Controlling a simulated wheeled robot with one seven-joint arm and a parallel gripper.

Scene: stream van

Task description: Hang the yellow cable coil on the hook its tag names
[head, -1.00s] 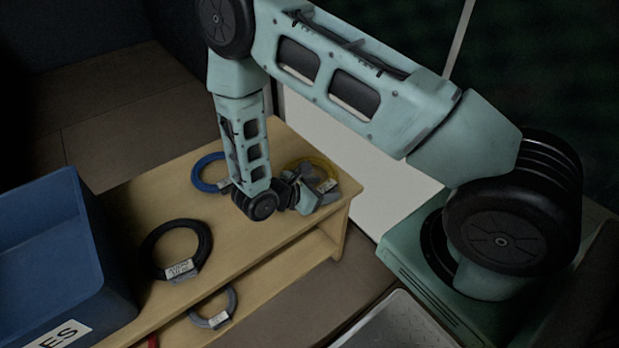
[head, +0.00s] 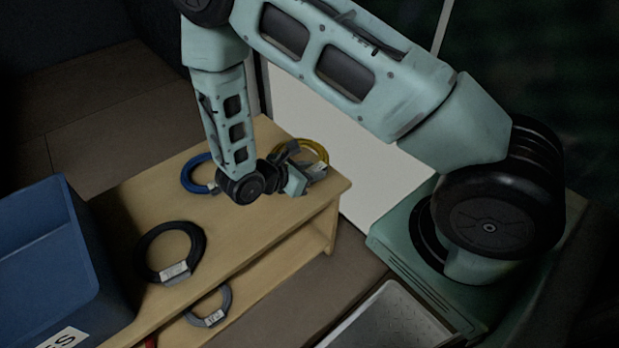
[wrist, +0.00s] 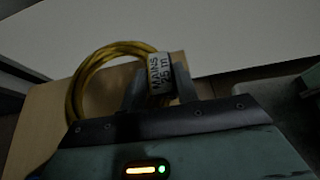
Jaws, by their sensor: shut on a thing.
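The yellow cable coil (head: 318,150) is at the right end of the wooden bench, partly hidden behind my gripper (head: 303,168) in the head view. In the wrist view the yellow coil (wrist: 88,72) stands up beyond my gripper (wrist: 158,92), with its white tag (wrist: 161,73) between the fingers. The tag reads "MAINS 25 m". My gripper is shut on the coil at its tag. I cannot tell whether the coil still touches the bench. No hook shows in either view.
The wooden bench (head: 262,218) also bears a blue coil (head: 190,178) and a black coil (head: 150,248). A grey coil (head: 226,300) lies on its lower shelf. A blue crate (head: 50,240) stands at the left. A white panel (head: 330,130) rises behind the bench.

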